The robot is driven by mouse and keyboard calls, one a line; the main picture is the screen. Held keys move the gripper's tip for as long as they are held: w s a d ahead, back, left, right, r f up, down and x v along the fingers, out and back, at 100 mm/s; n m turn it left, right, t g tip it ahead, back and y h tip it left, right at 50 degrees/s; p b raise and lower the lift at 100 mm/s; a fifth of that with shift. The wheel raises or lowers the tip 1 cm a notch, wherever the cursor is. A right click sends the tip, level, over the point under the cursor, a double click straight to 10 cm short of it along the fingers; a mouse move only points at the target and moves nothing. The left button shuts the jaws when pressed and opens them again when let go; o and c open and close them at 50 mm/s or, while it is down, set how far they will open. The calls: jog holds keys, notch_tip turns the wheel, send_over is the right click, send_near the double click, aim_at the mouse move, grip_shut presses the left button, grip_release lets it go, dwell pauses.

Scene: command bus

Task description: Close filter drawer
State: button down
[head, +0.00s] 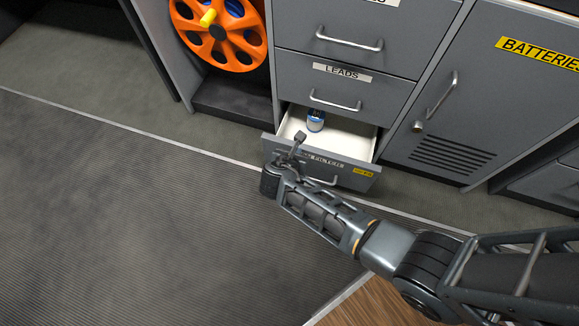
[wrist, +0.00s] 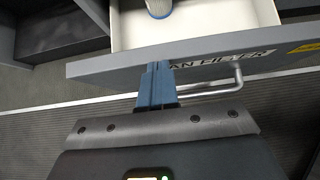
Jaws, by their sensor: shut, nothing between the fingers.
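The filter drawer (head: 352,177) is the lowest drawer of the grey cabinet and stands open, pulled out toward me. Its front carries a partly covered label ending in "FILTER" and a bar handle. A white and blue cylindrical filter (head: 315,121) stands inside near the back; its lower part also shows in the wrist view (wrist: 159,8). My gripper (head: 298,140) is shut and empty at the left part of the drawer front. In the wrist view its fingers (wrist: 157,72) overlap the front's face, left of the handle (wrist: 225,85); whether they touch it I cannot tell.
Above is the shut LEADS drawer (head: 340,86). To the right is a shut BATTERIES door (head: 455,110) with a handle. An orange reel (head: 218,35) sits in a bay to the left. The dark ribbed floor mat (head: 130,210) in front is clear.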

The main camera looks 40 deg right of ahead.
jog(key=w+d, duration=0.6)
jog(key=d, duration=0.3)
jog(key=shift+w, duration=0.3)
